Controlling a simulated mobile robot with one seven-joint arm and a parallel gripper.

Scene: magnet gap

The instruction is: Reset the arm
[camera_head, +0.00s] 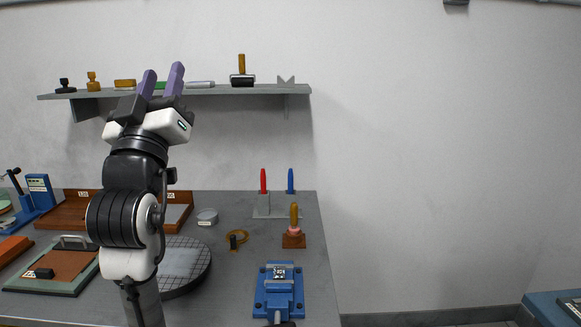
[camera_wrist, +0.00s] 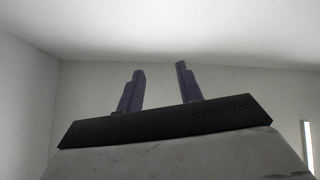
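My gripper (camera_head: 162,80) points upward on the raised arm, at the left of the head view. Its two purple fingers stand in front of the wall shelf in the picture. In the wrist view my gripper (camera_wrist: 160,88) shows its two purple fingers apart, with nothing between them. Behind the fingers there are only bare wall and ceiling. The gripper is open and empty, well above the workbench (camera_head: 230,290).
A grey shelf (camera_head: 215,91) holds stamps and a roller. On the bench are a blue vise (camera_head: 279,290), a wooden-handled tool (camera_head: 294,228), a rack with red and blue handles (camera_head: 275,211), a round gridded plate (camera_head: 185,262) and a framed board (camera_head: 55,268). Open space lies right of the bench.

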